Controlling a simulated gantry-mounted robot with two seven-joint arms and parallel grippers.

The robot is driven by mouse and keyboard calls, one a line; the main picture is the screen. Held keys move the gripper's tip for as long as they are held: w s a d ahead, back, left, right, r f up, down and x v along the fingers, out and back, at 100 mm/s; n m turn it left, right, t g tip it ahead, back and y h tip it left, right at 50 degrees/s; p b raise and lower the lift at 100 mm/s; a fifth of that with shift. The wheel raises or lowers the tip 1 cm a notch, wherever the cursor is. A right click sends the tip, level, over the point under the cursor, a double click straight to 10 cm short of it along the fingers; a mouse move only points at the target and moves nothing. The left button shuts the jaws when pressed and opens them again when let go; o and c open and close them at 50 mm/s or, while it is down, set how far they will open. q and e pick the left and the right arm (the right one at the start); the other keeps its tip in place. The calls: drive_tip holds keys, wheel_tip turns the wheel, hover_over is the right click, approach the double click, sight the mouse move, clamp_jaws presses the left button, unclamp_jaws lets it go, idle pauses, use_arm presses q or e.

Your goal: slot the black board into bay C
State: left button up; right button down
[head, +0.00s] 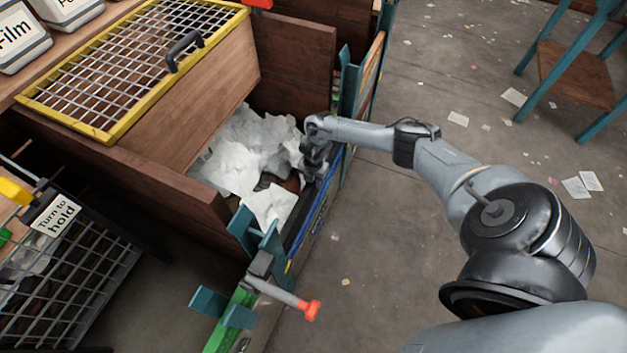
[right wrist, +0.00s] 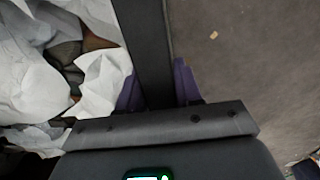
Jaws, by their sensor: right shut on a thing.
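The black board (head: 301,219) shows in the head view as a dark strip along the open front side of a wooden bay filled with white paper (head: 240,150). It also shows in the right wrist view (right wrist: 143,40), running up between two purple fingers. My right gripper (head: 315,165) is shut on the board near its far end; in the right wrist view the fingers (right wrist: 158,90) press on both sides. I cannot read a letter on the bay. Whether the board sits in its guides is unclear. My left gripper is out of view.
Teal brackets (head: 242,229) and a lever with an orange tip (head: 283,292) stand at the bay's near corner. A yellow-framed mesh lid (head: 130,60) lies left of the paper. A wire cage (head: 75,285) is at lower left. The floor to the right is mostly open, with scattered scraps.

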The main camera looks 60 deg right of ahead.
drive_tip(key=shift+w+f, duration=0.1)
drive_tip(key=shift+f+b, duration=0.55)
drive_tip(key=shift+b, duration=0.05)
drive_tip(key=c, duration=0.7)
unclamp_jaws()
drive_tip(key=shift+d, duration=0.1)
wheel_tip(320, 180, up, 10)
drive_tip(key=p, duration=0.4)
drive_tip(key=shift+f, duration=0.1)
drive_tip(key=shift+r+p, duration=0.4)
drive_tip(key=shift+r, duration=0.15)
